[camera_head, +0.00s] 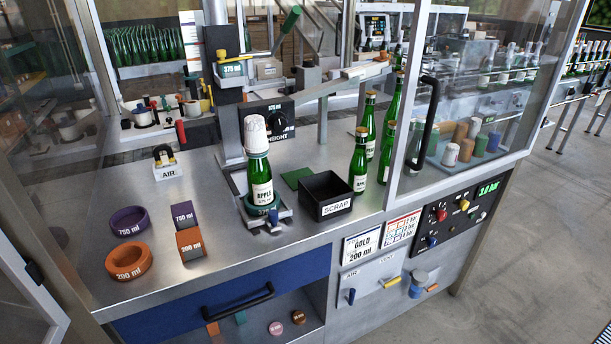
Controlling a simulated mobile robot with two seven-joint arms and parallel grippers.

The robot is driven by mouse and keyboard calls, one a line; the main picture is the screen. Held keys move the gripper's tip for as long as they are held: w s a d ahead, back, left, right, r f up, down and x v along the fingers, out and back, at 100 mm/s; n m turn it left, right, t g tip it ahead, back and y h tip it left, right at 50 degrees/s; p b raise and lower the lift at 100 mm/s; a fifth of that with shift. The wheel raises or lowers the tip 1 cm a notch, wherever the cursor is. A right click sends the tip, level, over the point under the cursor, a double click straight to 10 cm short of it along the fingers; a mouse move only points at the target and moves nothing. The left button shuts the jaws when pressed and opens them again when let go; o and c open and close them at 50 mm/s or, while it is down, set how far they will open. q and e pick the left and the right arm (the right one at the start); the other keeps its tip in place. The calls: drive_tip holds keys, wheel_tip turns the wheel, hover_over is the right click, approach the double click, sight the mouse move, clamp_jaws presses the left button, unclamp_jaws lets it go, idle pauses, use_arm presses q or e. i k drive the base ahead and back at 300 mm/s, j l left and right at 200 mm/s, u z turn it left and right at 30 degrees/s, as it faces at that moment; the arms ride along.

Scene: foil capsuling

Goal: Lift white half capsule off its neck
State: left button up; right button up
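A white half capsule (255,134) sits over the neck of a green bottle (260,182) labelled APPLE. The capsule looks wrinkled and has faint reddish marks near its top. The bottle stands upright on a small metal stand (283,214) under the capsuling machine's head. A green ring shows around the bottle's base. Neither of my grippers is in view, and nothing visible touches the capsule.
A black SCRAP bin (325,195) stands right of the bottle. Several corked green bottles (359,160) stand behind and right of it. Purple (130,222) and orange (129,261) rings and two blocks lie at left. Glass panels flank the bench.

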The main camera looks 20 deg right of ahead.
sight(256, 146)
drive_tip(key=i+l, duration=0.1)
drive_tip(key=l, duration=1.05)
drive_tip(key=i+l, duration=0.1)
drive_tip(key=l, duration=2.15)
drive_tip(key=i+j, duration=0.1)
drive_tip(key=j, duration=0.25)
drive_tip(key=i+j, duration=0.1)
drive_tip(key=j, duration=0.2)
drive_tip(key=i+j, duration=0.1)
drive_tip(key=j, duration=0.25)
drive_tip(key=u, duration=0.05)
